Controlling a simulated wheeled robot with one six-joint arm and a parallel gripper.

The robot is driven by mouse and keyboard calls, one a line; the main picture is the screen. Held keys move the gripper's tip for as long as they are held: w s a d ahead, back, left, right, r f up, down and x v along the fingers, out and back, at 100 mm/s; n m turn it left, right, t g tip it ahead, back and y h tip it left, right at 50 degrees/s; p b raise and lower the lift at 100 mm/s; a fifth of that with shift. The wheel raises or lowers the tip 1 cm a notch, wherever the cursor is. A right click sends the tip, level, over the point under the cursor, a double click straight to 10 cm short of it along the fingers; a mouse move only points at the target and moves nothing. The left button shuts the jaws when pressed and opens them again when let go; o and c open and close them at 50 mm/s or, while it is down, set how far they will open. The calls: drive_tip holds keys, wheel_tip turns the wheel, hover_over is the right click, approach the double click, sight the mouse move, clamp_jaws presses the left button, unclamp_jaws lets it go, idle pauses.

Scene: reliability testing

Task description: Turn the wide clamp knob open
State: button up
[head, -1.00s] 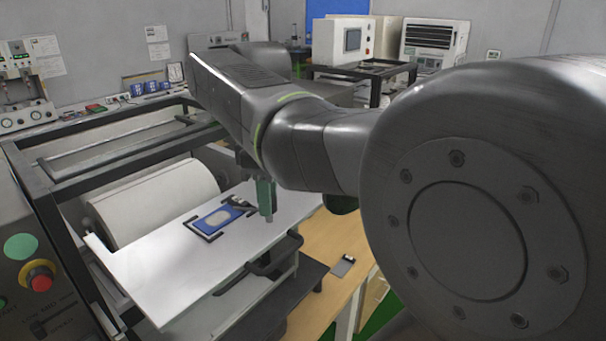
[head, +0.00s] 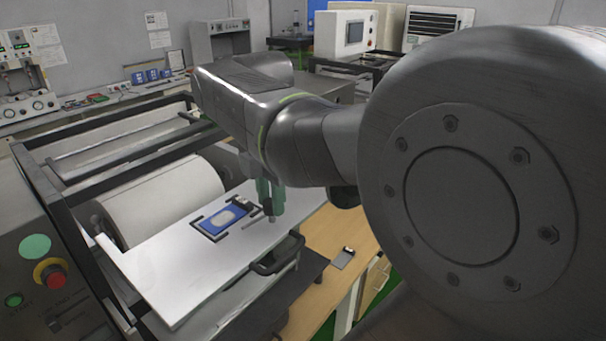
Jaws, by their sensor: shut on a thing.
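My gripper (head: 271,208) has green fingers and points down over the right part of the white board (head: 190,262). It is shut on a small dark piece at its fingertips, which looks like the clamp knob (head: 267,207); the fingers hide most of it, so its turn angle cannot be told. A thin grey bar (head: 253,223) lies just left of the fingertips. A blue plate with a pale oval (head: 222,219) lies between black corner brackets on the board. A small dark clamp (head: 243,204) sits at the plate's right end.
A black frame (head: 105,157) and white roller (head: 165,200) stand behind the board. A dark handle (head: 279,257) juts from its front edge. A control panel with a red button (head: 52,274) is at left. My arm hides much of the right side.

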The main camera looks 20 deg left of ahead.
drive_tip(key=shift+n, duration=0.8)
drive_tip(key=o, duration=1)
drive_tip(key=shift+c, duration=0.2)
drive_tip(key=shift+r, duration=0.1)
wheel_tip(320, 180, up, 14)
drive_tip(key=shift+f+b, duration=0.2)
drive_tip(key=shift+b, duration=0.2)
drive_tip(key=shift+f, duration=0.1)
wheel_tip(320, 180, down, 14)
drive_tip(key=shift+r+p, duration=0.2)
drive_tip(key=shift+p, duration=0.25)
